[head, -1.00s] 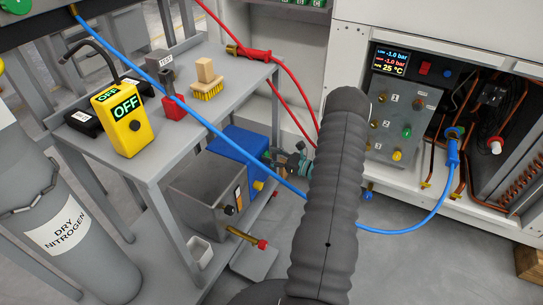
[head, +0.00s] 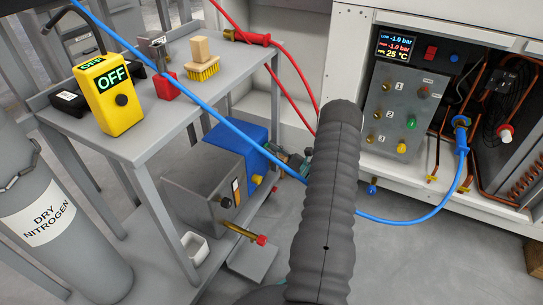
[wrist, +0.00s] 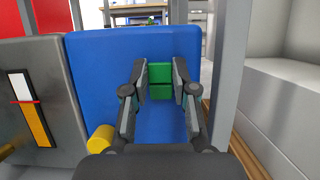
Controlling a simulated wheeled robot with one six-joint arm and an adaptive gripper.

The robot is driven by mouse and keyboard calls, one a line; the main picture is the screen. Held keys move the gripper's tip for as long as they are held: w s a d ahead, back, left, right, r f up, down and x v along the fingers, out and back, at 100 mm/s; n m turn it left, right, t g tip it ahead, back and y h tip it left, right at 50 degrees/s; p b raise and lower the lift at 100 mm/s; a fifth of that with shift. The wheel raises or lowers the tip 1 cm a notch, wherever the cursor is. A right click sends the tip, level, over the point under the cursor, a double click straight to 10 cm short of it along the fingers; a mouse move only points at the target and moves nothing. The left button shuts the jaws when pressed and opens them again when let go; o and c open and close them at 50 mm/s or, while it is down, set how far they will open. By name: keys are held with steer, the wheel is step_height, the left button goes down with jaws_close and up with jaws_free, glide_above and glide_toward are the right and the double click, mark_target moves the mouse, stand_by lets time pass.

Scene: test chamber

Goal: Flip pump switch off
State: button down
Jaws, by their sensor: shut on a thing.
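The pump stands on the lower shelf, with a grey body (head: 200,187) and a blue housing (head: 243,137). In the wrist view the blue housing (wrist: 95,75) fills the middle, with the grey body (wrist: 35,105) to its left. A green switch (wrist: 160,72) sits on the blue face. My gripper (wrist: 160,85) is at the switch, one finger on each side, shut on it. In the head view my gripper (head: 289,160) is small beside the blue housing, largely hidden behind my arm, and the switch cannot be seen.
A yellow knob (wrist: 101,138) sticks out low on the pump, left of my gripper. A blue hose (head: 215,125) crosses in front of the table (head: 150,135). A grey table leg (wrist: 226,70) stands close on the right. A grey cylinder (head: 60,240) stands at left.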

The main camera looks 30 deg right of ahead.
steer(key=shift+t, duration=0.3)
steer(key=c, duration=0.9)
jaws_free()
steer(key=v, duration=1.2)
steer(key=shift+d, duration=0.1)
